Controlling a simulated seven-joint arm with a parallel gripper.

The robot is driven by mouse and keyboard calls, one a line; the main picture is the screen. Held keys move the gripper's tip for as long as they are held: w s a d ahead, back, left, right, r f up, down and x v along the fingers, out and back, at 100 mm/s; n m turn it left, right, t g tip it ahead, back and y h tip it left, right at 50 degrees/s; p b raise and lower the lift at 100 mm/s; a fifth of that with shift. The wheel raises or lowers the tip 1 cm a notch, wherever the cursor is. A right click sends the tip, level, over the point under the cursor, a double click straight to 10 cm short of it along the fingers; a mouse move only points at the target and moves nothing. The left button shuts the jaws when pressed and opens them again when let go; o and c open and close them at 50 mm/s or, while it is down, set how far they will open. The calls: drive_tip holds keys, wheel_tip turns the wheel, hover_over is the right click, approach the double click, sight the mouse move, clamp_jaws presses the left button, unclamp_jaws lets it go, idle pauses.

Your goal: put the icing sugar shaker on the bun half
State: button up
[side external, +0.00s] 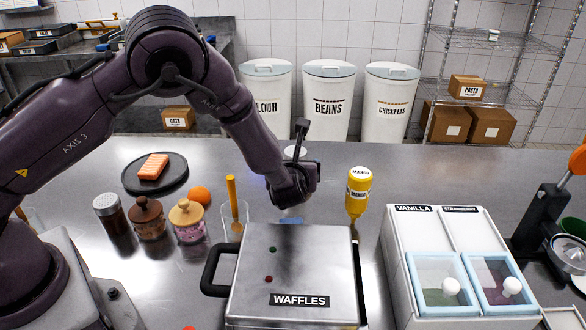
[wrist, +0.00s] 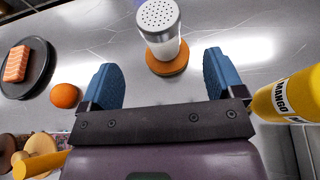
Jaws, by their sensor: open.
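The icing sugar shaker (wrist: 160,28) is clear with white powder inside and a pale lid full of holes. It stands upright at the top of the wrist view, on the round orange-brown bun half (wrist: 168,66). My gripper (wrist: 160,64) is open, its two blue fingers apart on either side of the picture's middle, with nothing between them gripped. The shaker is beyond the fingertips and apart from them. In the side external view my gripper (side external: 291,219) is low behind the waffle maker, and my arm and the waffle maker mostly hide that spot.
The waffle maker (side external: 295,285) stands in front. A yellow mango bottle (side external: 358,192) is at the right. A glass with a yellow stick (side external: 233,205), an orange (side external: 199,195), lidded jars (side external: 188,220) and a dark plate with salmon (side external: 155,186) are to the left.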

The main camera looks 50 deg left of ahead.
drive_tip(key=s+a+r+n+g+h, duration=0.1)
drive_tip(key=s+a+r+n+g, duration=0.2)
drive_tip(key=s+r+n, duration=0.55)
drive_tip(key=s+a+r+n+g+h, duration=0.1)
drive_tip(key=s+a+r+n+g, duration=0.2)
drive_tip(key=s+r+n, duration=0.5)
drive_tip(key=s+d+r+n+t+h, duration=0.1)
drive_tip(key=s+d+r+n+h, duration=0.2)
drive_tip(key=s+n, duration=0.2)
drive_tip(key=s+d+r+n+t+h, duration=0.1)
drive_tip(key=s+d+r+n+h, duration=0.2)
drive_tip(key=s, duration=0.6)
drive_tip(key=shift+s+d+r+n+h, duration=0.2)
drive_tip(key=shift+r+n+h, duration=0.55)
drive_tip(key=shift+n, duration=0.5)
